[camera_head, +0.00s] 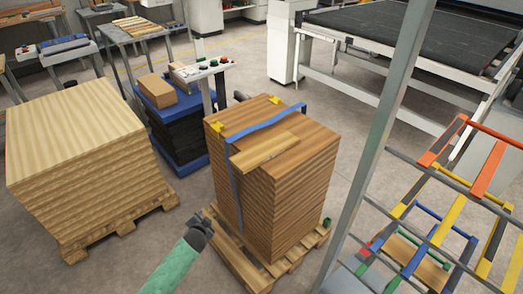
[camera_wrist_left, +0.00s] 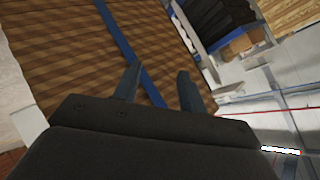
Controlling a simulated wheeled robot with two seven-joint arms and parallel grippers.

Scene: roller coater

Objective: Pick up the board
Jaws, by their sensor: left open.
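A light wooden board (camera_head: 265,151) lies on top of the tall brown stack of wood sheets (camera_head: 290,205), near its front edge. A blue strap (camera_head: 265,122) runs over the stack and down its side. My left gripper (camera_head: 203,224) is low at the stack's front left, well below the board and apart from it. In the left wrist view its two fingers (camera_wrist_left: 158,90) are spread and empty, with the stack's layered side (camera_wrist_left: 65,55) and the blue strap (camera_wrist_left: 125,45) behind them. The board cannot be made out in that view. My right gripper is not in view.
The stack stands on a wooden pallet (camera_head: 238,264). A paler stack (camera_head: 80,165) is at left, and a blue-topped black stand (camera_head: 178,125) with a small block (camera_head: 155,91) is behind. A grey post (camera_head: 380,145) and coloured rack (camera_head: 440,220) stand at right.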

